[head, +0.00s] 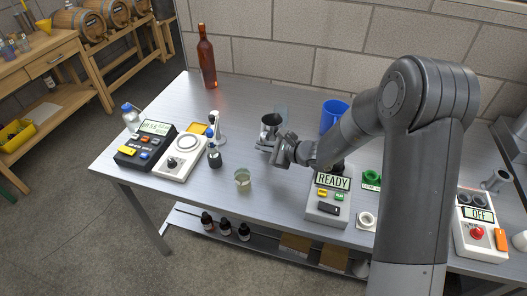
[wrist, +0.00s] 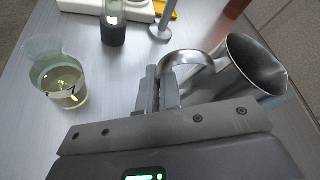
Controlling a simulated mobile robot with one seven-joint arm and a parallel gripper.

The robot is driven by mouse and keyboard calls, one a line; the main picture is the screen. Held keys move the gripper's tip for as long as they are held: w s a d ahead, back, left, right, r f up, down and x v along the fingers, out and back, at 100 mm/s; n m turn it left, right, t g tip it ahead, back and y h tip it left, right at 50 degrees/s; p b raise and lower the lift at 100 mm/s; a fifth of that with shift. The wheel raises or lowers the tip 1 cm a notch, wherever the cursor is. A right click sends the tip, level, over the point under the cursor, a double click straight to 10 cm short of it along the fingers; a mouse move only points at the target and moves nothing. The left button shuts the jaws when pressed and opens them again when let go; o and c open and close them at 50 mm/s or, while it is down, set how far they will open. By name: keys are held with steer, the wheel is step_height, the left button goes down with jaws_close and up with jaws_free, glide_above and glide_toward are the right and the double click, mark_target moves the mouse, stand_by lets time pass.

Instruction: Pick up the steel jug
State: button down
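The steel jug (head: 271,121) stands near the middle of the metal table in the head view, partly hidden behind my gripper. In the wrist view the jug (wrist: 252,68) is at the right, with its open mouth showing and its curved handle (wrist: 190,57) reaching left to my fingers. My gripper (head: 272,147) is beside the jug. In the wrist view the fingers (wrist: 160,80) are close together, with the handle band running in at their tips; they look shut on it. I cannot tell whether the jug is clear of the table.
A glass beaker with pale liquid (head: 243,178) stands close to my gripper, left of the fingers in the wrist view. A blue jug (head: 333,113) and a READY device (head: 328,207) stand right.

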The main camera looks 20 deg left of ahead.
steer(key=d+r, duration=0.7)
steer(key=d, duration=0.4)
steer(key=shift+d+r, duration=0.15)
steer(key=shift+d, duration=0.15)
stand_by(2.0)
